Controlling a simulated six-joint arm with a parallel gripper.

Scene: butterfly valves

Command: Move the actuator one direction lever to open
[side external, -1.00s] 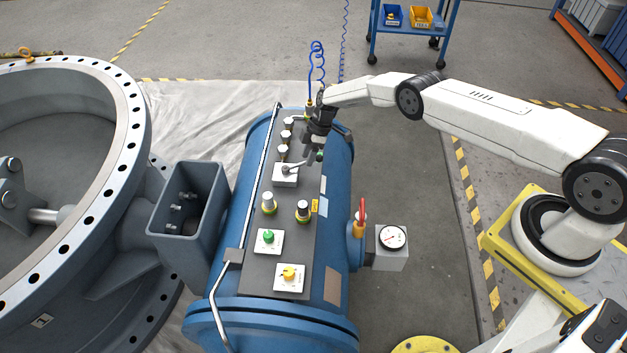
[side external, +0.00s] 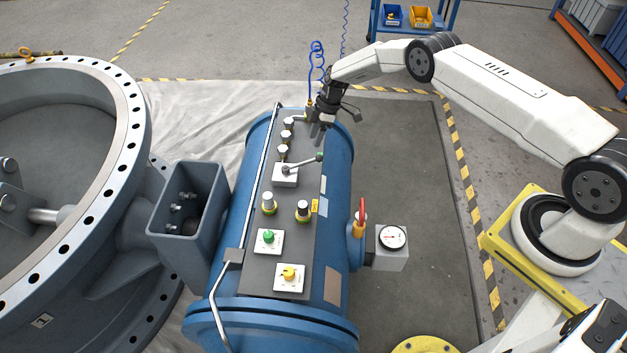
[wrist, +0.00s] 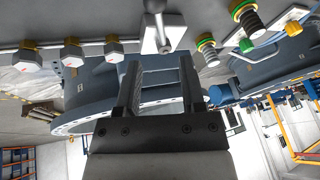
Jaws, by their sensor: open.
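The lever (side external: 303,161) is a metal rod with a dark green knob on a white block (side external: 285,180), midway along the panel on top of the blue cylinder. The rod points right and slightly away, its knob at the panel's right edge. My gripper (side external: 317,139) is open and empty, just above and beyond the knob, apparently apart from it. In the wrist view the open fingers (wrist: 157,85) show with nothing between them, and the white lever block (wrist: 160,30) lies ahead of them. No lever marking is readable.
The panel (side external: 250,220) also bears several silver fittings, a green knob (side external: 268,237) and a yellow knob (side external: 289,273). A red-handled valve (side external: 361,212) and a gauge (side external: 392,237) stand at right. A large grey flange (side external: 135,120) is at left.

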